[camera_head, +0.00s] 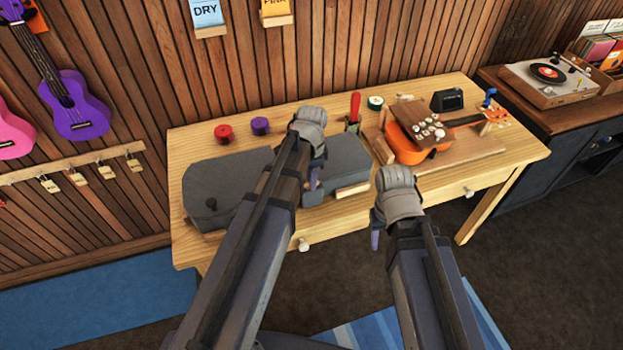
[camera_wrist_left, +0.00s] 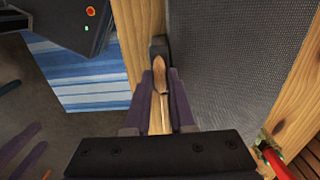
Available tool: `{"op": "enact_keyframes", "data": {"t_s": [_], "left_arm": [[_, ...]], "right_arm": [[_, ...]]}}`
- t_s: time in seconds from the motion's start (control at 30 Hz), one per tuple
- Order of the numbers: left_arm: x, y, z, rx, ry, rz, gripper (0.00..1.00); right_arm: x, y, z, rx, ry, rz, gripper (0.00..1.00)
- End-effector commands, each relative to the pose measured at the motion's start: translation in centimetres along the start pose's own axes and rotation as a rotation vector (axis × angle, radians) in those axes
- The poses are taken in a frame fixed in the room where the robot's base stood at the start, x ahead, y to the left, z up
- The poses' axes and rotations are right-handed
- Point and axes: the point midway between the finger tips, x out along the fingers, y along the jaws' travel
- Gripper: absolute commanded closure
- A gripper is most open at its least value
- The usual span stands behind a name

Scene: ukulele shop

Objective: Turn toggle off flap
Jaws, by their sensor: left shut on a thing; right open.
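A long dark grey case-like body (camera_head: 235,182) lies on the workbench; its top looks like the flap, and its grey mesh surface (camera_wrist_left: 225,60) fills the right of the left wrist view. My left gripper (camera_head: 314,188) is at its front edge. In the left wrist view the left gripper (camera_wrist_left: 161,98) is shut on a small wooden toggle (camera_wrist_left: 160,74), whose rounded end shows between the fingers beside a dark block (camera_wrist_left: 158,48). The toggle is hidden by my arm in the head view. My right gripper (camera_head: 375,236) is open and empty, in front of the bench.
On the wooden workbench (camera_head: 500,165), an orange ukulele (camera_head: 407,150) sits at right. A red-handled tool (camera_head: 354,106), red spool (camera_head: 223,132) and purple spool (camera_head: 260,125) stand behind.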

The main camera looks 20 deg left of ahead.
Motion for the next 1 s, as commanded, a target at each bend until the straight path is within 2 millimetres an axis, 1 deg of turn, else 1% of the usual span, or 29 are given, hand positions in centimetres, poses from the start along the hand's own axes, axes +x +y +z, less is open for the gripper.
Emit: {"op": "enact_keyframes", "data": {"t_s": [0.57,0.6,0.83,1.0], "left_arm": [[0.01,0.03,0.01,0.025,0.000,0.000,1.00],[0.01,0.03,0.01,0.025,0.000,0.000,0.73],[0.00,0.02,0.00,0.024,0.000,0.000,0.47],[0.00,0.01,0.00,0.024,0.000,0.000,0.47]], "right_arm": [[0.01,0.00,0.00,0.000,0.000,0.000,0.50],[0.01,0.00,0.00,0.000,0.000,0.000,0.50],[0.00,0.00,0.00,0.000,0.000,0.000,0.50],[0.00,0.00,0.00,0.000,0.000,0.000,0.50]]}}
